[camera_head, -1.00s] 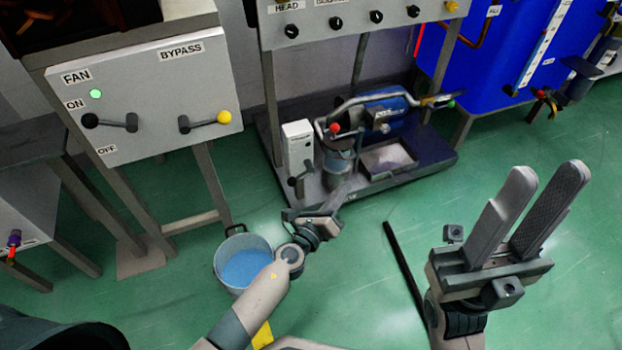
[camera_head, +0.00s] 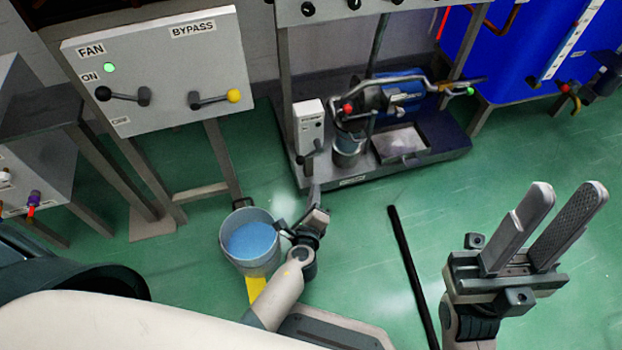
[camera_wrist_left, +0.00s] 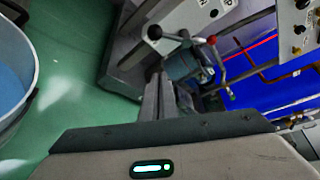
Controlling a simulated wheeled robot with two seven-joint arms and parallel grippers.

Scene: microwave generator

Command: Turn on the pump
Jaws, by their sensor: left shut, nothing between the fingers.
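The pump unit has a blue motor (camera_head: 402,90) on a dark base on the floor at centre. A white switch box (camera_head: 309,124) stands at its left end, with a dark lever (camera_head: 305,158) low on its front. A red-knobbed handle (camera_head: 347,109) is beside the box. In the left wrist view the black lever knob (camera_wrist_left: 155,32) and red knob (camera_wrist_left: 211,40) lie beyond my fingers. My left gripper (camera_head: 316,190) is shut and empty, just in front of and below the box lever; contact is not clear. My right gripper (camera_head: 568,188) is open and empty at right.
A grey fan/bypass panel (camera_head: 160,68) on legs is at upper left. A blue tank (camera_head: 520,50) is at upper right.

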